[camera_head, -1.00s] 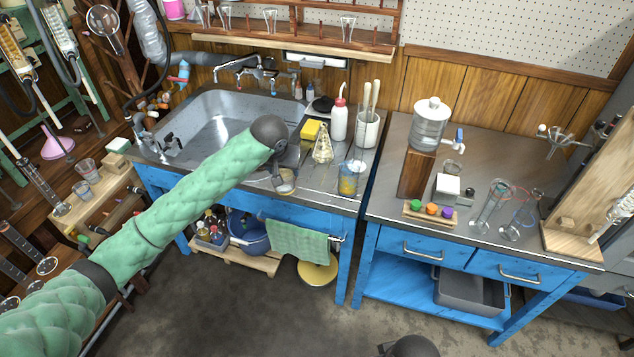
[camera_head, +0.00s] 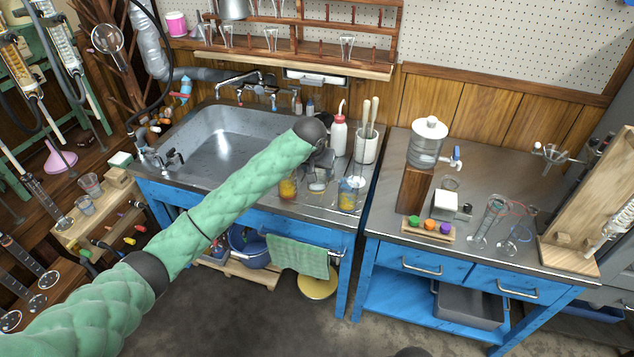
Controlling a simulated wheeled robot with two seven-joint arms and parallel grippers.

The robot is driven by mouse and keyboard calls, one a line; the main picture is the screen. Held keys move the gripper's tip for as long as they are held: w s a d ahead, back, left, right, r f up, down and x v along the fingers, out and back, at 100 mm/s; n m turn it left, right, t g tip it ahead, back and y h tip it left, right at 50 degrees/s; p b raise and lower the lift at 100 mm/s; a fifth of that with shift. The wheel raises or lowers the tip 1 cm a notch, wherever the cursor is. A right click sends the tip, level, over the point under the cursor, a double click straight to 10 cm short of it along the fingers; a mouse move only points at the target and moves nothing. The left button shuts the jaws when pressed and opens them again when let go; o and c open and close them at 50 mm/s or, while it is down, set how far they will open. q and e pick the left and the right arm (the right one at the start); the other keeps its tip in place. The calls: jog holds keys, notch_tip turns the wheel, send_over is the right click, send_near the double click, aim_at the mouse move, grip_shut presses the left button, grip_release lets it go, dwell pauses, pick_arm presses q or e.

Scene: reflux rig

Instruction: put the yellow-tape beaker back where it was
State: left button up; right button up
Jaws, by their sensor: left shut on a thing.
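My left gripper (camera_head: 319,169) is over the front right of the sink bench (camera_head: 255,203), pointing down. It is shut on a small clear beaker (camera_head: 317,187) with something pale in the bottom, at or just above the bench top; I cannot tell if it touches. The tape colour on this beaker is too small to make out. A glass with orange-yellow contents (camera_head: 288,188) stands just left of it. Another glass with yellow and blue in it (camera_head: 350,195) stands just right of it. My right gripper does not show.
A red-capped wash bottle (camera_head: 338,136) and a white pot of brushes (camera_head: 367,146) stand behind. The sink basin (camera_head: 225,140) lies left of them. The right bench holds a water dispenser (camera_head: 426,142) on a wooden block and several glass pieces. Space around the held beaker is tight.

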pick_arm(q)
jog(key=shift+f+p, duration=0.45)
jog(key=shift+f, duration=2.05)
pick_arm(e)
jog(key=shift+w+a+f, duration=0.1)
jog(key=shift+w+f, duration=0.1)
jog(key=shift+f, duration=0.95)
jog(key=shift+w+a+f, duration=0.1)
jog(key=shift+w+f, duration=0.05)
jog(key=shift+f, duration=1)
pick_arm(q)
jog(key=o, duration=1.2)
jog(key=shift+o, duration=0.2)
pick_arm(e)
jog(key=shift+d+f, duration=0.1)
